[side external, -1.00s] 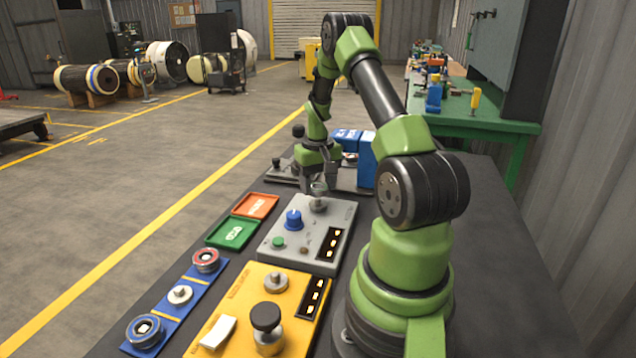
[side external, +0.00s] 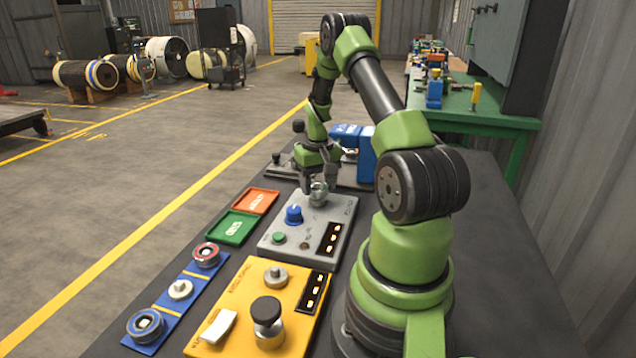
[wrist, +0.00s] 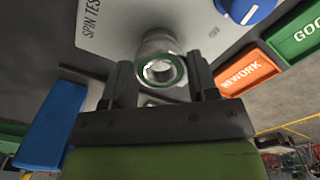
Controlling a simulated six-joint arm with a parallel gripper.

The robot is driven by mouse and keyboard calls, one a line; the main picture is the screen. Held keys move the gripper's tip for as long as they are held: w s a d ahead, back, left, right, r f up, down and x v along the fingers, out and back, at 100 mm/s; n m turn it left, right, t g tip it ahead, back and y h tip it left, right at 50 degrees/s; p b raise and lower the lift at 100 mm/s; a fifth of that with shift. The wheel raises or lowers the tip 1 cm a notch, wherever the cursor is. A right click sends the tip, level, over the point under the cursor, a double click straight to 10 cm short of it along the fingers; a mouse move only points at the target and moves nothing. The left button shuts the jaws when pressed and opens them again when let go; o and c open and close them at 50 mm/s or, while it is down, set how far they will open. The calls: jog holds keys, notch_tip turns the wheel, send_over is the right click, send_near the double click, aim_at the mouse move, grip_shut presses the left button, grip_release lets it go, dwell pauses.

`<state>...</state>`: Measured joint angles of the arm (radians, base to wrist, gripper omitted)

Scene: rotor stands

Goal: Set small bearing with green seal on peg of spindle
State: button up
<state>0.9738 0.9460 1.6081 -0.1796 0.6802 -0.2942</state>
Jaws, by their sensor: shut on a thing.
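The small bearing with the green seal (wrist: 161,71) is between the fingers of my gripper (wrist: 163,85) in the wrist view. My gripper is shut on it. The spindle (wrist: 158,42) is a metal post on the grey spin test box, directly beyond the bearing. In the side view my gripper (side external: 318,184) is low over the back of the grey box (side external: 322,222), at the spindle (side external: 318,198). The fingers and bearing cover the peg there. I cannot tell whether the bearing is around the peg or just above it.
The grey box carries a blue knob (side external: 294,215). Left of it lie an orange rework tray (side external: 256,201) and a green tray (side external: 232,227). A yellow box (side external: 245,335) and a blue strip with bearings (side external: 180,290) are in front. Blue blocks (side external: 366,158) stand behind.

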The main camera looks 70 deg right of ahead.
jog(key=shift+f, duration=0.7)
dwell(0.8)
jog(key=o, duration=1.4)
jog(key=shift+r, duration=0.1)
jog(key=shift+r, duration=3.9)
